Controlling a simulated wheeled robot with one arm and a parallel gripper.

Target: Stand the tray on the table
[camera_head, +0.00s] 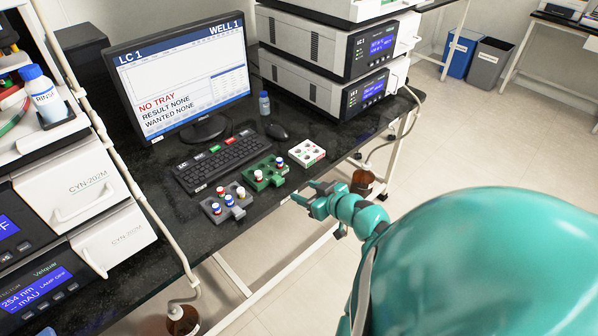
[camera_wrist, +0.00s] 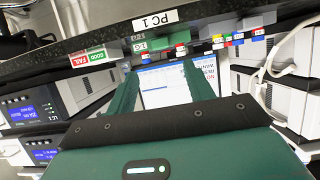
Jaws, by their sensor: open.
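The grey tray (camera_head: 238,212) holds several coloured-capped vials. The green tray (camera_head: 262,184) holds a few vials; it also shows in the wrist view (camera_wrist: 164,42). Which one the task means is not clear. My gripper (camera_head: 305,193) is open and empty, just off the table's front edge, right of the green tray. Its two fingers also show in the wrist view (camera_wrist: 157,70).
A monitor (camera_head: 180,75) reading "NO TRAY" stands behind the keyboard (camera_head: 221,163). A mouse (camera_head: 277,131) and small bottle (camera_head: 264,103) stand near it. Instrument stacks (camera_head: 325,55) flank the table's right; white-fronted units (camera_head: 70,190) stand at left. Brown bottles (camera_head: 362,182) are below.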

